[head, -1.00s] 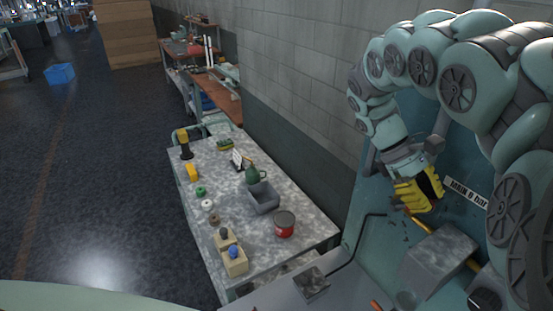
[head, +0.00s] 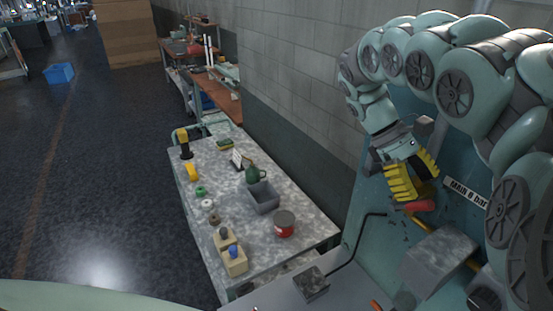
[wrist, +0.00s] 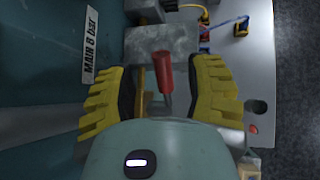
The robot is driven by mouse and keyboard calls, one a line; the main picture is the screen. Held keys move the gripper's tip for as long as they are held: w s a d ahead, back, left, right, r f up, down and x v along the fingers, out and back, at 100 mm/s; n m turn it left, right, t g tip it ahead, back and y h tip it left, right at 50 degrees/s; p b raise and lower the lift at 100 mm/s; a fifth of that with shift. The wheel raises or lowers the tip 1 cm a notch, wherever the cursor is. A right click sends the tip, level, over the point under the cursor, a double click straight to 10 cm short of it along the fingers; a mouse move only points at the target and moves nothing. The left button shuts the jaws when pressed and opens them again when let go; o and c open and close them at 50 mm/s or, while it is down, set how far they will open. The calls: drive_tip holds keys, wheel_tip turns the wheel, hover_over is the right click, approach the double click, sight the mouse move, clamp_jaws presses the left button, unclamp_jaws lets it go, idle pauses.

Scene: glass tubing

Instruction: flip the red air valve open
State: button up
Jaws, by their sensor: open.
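The red air valve handle (wrist: 165,72) shows in the wrist view, between the two yellow fingers of my gripper (wrist: 163,92). Clear gaps show on both sides of it, and its grey stem runs down toward the palm. In the head view the red handle (head: 420,206) peeks out just below my gripper (head: 412,182), at the teal panel. My gripper is open around the handle and does not visibly grip it. The valve body is mostly hidden behind the fingers and palm.
A label reading "MAIN 8 bar" (head: 467,192) is on the teal panel (head: 382,205) beside the gripper. A grey metal box (head: 437,258) sits below, with a yellow pipe (head: 470,262) by it. The cluttered workbench (head: 300,222) stands to the left.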

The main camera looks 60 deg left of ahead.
drive_tip(key=shift+v, duration=2.15)
drive_tip(key=shift+o, duration=0.2)
